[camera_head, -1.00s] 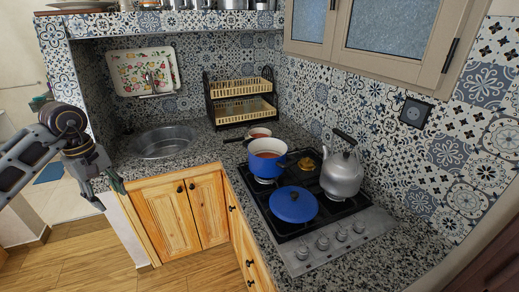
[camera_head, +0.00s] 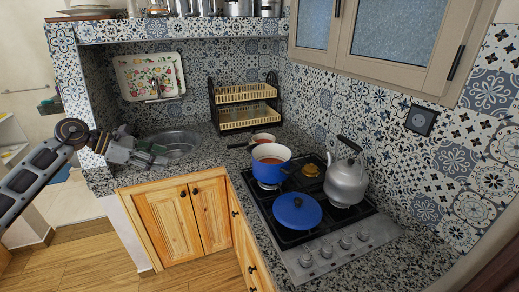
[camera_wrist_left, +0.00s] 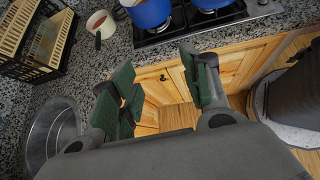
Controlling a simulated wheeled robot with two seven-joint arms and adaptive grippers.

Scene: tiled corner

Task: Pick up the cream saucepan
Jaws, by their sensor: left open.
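The cream saucepan (camera_head: 263,137) sits on the granite counter behind the blue pot, its dark handle pointing left. It has reddish contents. It also shows in the left wrist view (camera_wrist_left: 100,20) at the top left, with its handle towards the gripper. My left gripper (camera_head: 158,154) is open and empty over the counter's front edge by the sink, left of the saucepan and apart from it. Its green-padded fingers (camera_wrist_left: 155,70) are spread in the left wrist view, with nothing between them. My right gripper is out of view.
A blue pot (camera_head: 271,169) stands on the hob close in front of the saucepan. A blue lidded pan (camera_head: 297,212) and a kettle (camera_head: 346,182) are also on the hob. A two-tier dish rack (camera_head: 244,93) stands behind. The sink (camera_head: 173,147) lies left.

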